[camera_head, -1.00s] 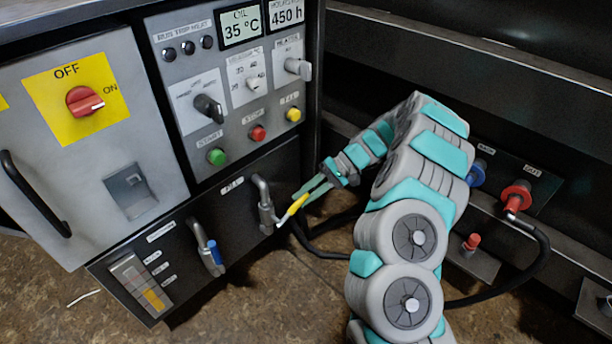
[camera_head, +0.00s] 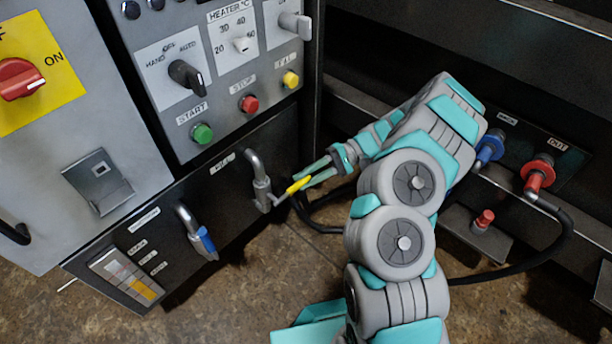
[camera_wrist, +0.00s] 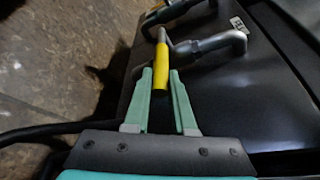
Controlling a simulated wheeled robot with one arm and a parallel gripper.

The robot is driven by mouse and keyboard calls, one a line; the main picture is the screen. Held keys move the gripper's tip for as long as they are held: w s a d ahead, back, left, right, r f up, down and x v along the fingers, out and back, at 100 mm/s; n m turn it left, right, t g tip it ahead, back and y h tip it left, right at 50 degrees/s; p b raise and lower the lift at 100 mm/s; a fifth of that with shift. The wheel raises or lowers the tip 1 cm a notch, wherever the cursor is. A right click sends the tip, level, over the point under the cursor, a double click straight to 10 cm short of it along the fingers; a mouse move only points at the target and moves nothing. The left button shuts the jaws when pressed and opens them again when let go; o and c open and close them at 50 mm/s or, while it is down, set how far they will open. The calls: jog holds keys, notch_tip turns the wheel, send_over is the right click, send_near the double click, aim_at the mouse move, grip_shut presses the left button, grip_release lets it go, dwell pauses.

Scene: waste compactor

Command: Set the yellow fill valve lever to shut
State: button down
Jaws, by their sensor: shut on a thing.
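The yellow fill valve lever (camera_head: 299,185) sticks out from the grey valve body (camera_head: 262,195) under the FILL label on the black lower panel. It points to the right, away from the panel and slightly up in the head view. My gripper (camera_head: 308,178) reaches it from the right with its two green fingers at the yellow sleeve. In the wrist view the yellow lever (camera_wrist: 161,66) has its near end between the tips of my gripper (camera_wrist: 160,78), which is shut on it. The grey pipe elbow (camera_wrist: 215,42) of the valve lies just beyond.
Green, red and yellow buttons sit above. Black hoses (camera_head: 320,226) run behind my gripper. Blue and red couplings (camera_head: 538,176) are at right. Floor below is clear.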

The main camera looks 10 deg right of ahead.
jog(key=shift+f, duration=0.1)
jog(key=c, duration=0.8)
grip_release()
jog(key=shift+o, duration=0.2)
jog(key=shift+r, duration=0.25)
notch_tip(320, 180, up, 4)
jog(key=shift+s+f+p, duration=0.1)
jog(key=shift+f+p, duration=0.1)
jog(key=shift+p, duration=0.3)
jog(key=s+d+p, duration=0.1)
jog(key=s, duration=1.4)
jog(key=shift+s+r, duration=0.4)
jog(key=shift+r, duration=0.05)
jog(key=shift+d, duration=0.1)
